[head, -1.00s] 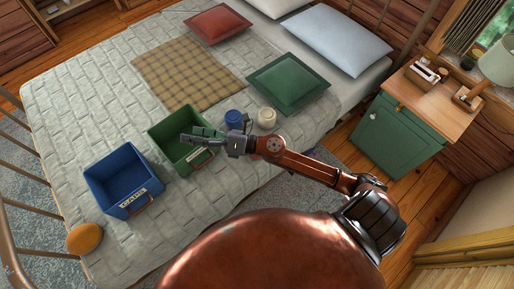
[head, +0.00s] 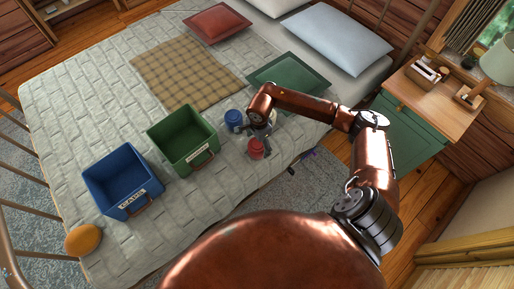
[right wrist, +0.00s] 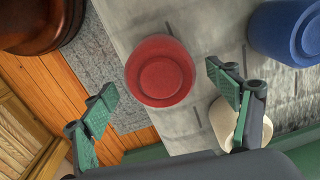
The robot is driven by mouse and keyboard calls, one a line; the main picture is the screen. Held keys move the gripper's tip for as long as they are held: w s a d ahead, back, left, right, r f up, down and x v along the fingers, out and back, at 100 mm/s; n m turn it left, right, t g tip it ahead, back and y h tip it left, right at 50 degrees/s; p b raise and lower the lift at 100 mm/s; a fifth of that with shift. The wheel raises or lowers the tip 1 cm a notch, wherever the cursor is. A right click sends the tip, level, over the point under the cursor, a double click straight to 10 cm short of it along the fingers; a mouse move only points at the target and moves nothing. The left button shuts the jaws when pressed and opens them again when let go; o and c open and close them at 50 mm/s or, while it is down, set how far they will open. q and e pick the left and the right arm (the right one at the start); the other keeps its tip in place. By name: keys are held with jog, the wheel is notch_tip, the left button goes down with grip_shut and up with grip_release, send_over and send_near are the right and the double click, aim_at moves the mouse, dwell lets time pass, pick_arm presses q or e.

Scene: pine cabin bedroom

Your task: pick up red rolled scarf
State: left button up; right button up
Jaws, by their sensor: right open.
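The red rolled scarf (head: 257,148) stands on the bed near its front edge. In the right wrist view the red rolled scarf (right wrist: 160,72) shows from above, beyond and between the two green-padded fingers. My right gripper (head: 264,133) is open and empty, just above and behind the scarf in the head view. In the right wrist view the jaws of my right gripper (right wrist: 162,88) are spread wide. No contact with the scarf shows. My left gripper is not in view.
A blue roll (head: 234,119) stands close by; a cream roll (right wrist: 226,122) is beside the right finger in the wrist view. A green box (head: 182,142) and a blue box (head: 122,181) stand left on the bed. A green pillow (head: 300,72) lies behind the arm.

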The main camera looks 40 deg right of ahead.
notch_tip(320, 180, down, 5)
jog(key=shift+w+b, duration=0.15)
jog(key=shift+b, duration=0.45)
jog(key=shift+c, duration=0.6)
jog(key=c, duration=1.2)
jog(key=shift+r, duration=0.1)
